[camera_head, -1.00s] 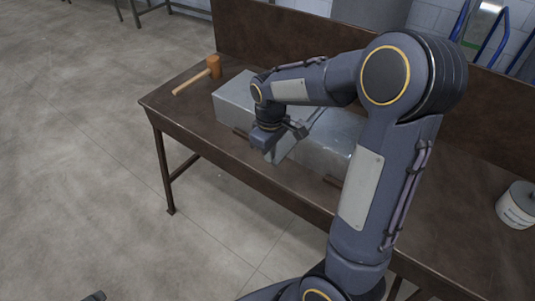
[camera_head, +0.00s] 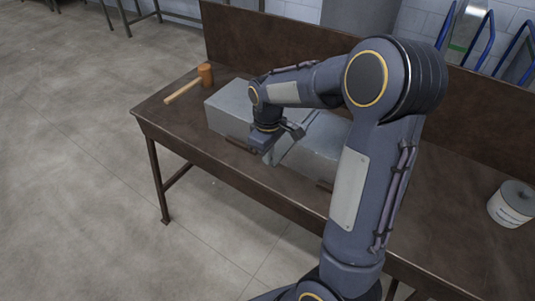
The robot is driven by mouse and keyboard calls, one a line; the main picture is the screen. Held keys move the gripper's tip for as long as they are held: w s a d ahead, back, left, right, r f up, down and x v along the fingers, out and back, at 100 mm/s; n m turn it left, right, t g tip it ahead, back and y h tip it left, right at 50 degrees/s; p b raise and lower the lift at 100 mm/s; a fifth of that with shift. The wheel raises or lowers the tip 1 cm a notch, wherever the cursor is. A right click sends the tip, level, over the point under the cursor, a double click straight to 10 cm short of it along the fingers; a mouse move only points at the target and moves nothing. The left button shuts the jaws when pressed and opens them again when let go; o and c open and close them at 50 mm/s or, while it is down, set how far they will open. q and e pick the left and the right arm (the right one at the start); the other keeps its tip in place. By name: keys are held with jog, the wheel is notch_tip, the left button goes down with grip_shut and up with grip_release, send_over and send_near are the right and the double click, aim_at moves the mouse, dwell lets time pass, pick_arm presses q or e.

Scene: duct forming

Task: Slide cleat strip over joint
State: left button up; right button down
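Two grey sheet-metal duct sections lie end to end on the brown bench, the left one (camera_head: 230,108) and the right one (camera_head: 318,148). A thin pale metal strip (camera_head: 283,147), which looks like the cleat strip, runs along the joint between them. My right gripper (camera_head: 272,146) points down at the front end of this joint, right at the strip. Its fingertips are small and partly hidden, so I cannot tell whether they are closed on the strip. My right arm covers part of the right duct section. My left gripper is not in view.
A wooden mallet (camera_head: 205,75) lies on the bench's back left corner. A white tin (camera_head: 511,204) stands at the right. The bench (camera_head: 170,118) has a tall back board (camera_head: 290,45). Dark bars (camera_head: 238,142) lie under the ducts' front edge. Open floor is at the left.

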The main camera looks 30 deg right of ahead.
aim_at(289, 138)
jog(key=shift+w+d, duration=0.4)
jog(key=shift+d, duration=0.5)
jog(key=shift+w+d, duration=0.35)
jog(key=shift+d, duration=0.5)
jog(key=shift+p, duration=0.3)
jog(key=shift+w+d+p, duration=0.15)
jog(key=shift+w+d, duration=0.1)
jog(key=shift+d, duration=0.35)
jog(key=shift+w+d+p, duration=0.1)
jog(key=shift+w+d, duration=0.15)
jog(key=shift+d, duration=0.4)
jog(key=shift+w+d+p, duration=0.15)
jog(key=shift+w+d, duration=0.1)
jog(key=shift+d, duration=0.35)
jog(key=shift+d, duration=0.1)
jog(key=shift+w+d+p, duration=0.25)
jog(key=shift+w+d, duration=0.15)
jog(key=shift+d, duration=0.5)
jog(key=shift+w+d+p, duration=0.2)
jog(key=shift+w+d, duration=0.15)
jog(key=shift+d, duration=0.5)
jog(key=shift+w+d, duration=0.1)
jog(key=shift+d, duration=0.1)
jog(key=c, duration=1.6)
grip_release()
